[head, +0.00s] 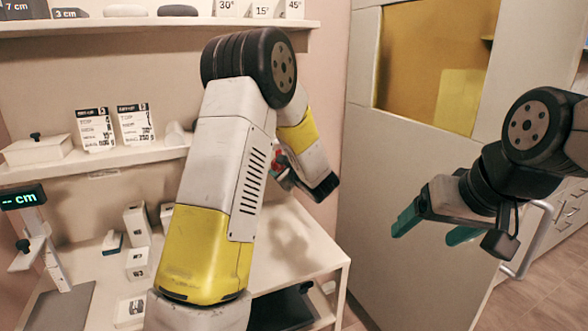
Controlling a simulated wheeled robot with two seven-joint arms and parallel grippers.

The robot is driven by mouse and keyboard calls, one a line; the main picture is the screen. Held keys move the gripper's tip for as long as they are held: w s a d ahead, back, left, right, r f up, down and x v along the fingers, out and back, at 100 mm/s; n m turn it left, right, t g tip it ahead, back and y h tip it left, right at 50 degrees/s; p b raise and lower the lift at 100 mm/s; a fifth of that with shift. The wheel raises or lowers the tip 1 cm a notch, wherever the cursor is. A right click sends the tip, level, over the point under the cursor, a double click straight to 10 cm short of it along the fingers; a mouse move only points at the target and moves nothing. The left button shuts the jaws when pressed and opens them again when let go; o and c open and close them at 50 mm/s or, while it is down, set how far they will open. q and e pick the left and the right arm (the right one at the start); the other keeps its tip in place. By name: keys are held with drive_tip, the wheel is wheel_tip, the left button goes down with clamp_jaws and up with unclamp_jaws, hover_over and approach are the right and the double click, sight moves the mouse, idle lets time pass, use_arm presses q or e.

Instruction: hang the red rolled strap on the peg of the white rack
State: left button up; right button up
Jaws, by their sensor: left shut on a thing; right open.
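My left gripper (285,178) is mostly hidden behind my own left arm, above the right part of the white table. It is shut on a small red thing (277,160), of which only a sliver shows; it looks like the red rolled strap. My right gripper (433,229) is open and empty, its teal fingers apart, in front of the pale cabinet at the right. I cannot make out the white rack or its peg; my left arm covers much of the middle.
The white table (315,258) holds several small white boxes (138,262) and a measuring stand (40,240) at the left. A shelf (110,157) with two printed cards is above it. A cabinet (400,170) with a yellow window stands at the right, and floor shows at lower right.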

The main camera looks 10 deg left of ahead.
use_arm(q)
drive_tip(key=x, duration=0.7)
idle(0.7)
idle(0.5)
drive_tip(key=o, duration=1.5)
drive_tip(key=shift+c, duration=0.2)
drive_tip(key=shift+s, duration=0.1)
